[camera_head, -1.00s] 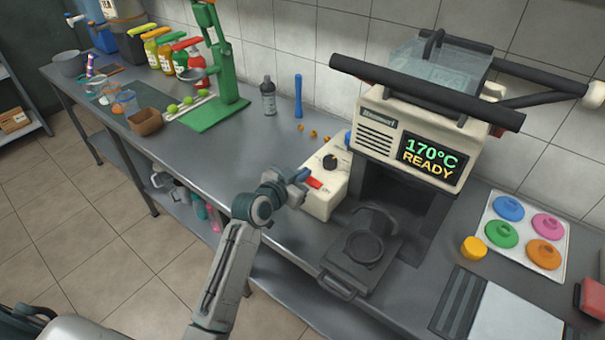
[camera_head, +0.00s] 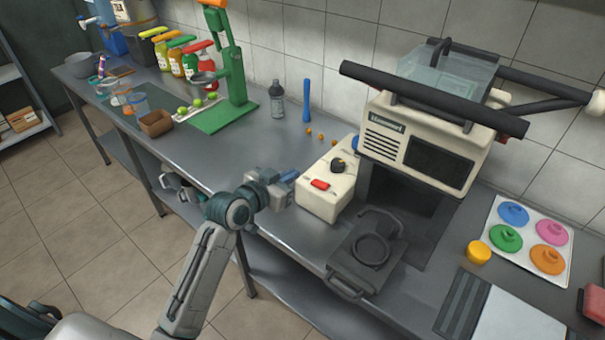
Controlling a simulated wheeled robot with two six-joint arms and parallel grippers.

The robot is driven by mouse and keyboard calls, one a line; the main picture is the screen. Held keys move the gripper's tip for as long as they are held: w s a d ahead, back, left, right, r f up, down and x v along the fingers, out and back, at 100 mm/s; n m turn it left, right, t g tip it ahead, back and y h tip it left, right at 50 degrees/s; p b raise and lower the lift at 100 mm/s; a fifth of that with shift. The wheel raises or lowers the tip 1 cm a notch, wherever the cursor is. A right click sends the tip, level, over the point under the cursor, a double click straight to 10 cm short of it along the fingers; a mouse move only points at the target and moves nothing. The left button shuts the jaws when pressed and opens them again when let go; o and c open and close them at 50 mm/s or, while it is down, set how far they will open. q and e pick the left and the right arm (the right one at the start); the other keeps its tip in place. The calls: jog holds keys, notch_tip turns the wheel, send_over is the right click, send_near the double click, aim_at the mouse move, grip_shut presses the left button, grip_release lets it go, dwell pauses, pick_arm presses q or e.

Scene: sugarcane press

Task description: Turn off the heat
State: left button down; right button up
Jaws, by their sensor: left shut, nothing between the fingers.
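The cream machine (camera_head: 419,118) stands at the back right of the steel counter, and its display (camera_head: 438,163) is dark. A cream control box (camera_head: 322,198) is attached at its left, with a red switch (camera_head: 320,184) and a black knob (camera_head: 338,165) on top. My left gripper (camera_head: 291,176) is shut and empty, just left of the control box and apart from the red switch. My right gripper is not in view.
A black portafilter-like tray (camera_head: 367,252) sits in front of the machine. Colored lids on a white tray (camera_head: 494,240) lie at the right. A green press (camera_head: 234,90), bottles and cups stand further left.

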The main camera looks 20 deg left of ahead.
pick_arm(q)
jog(key=v, duration=0.3)
dwell(0.5)
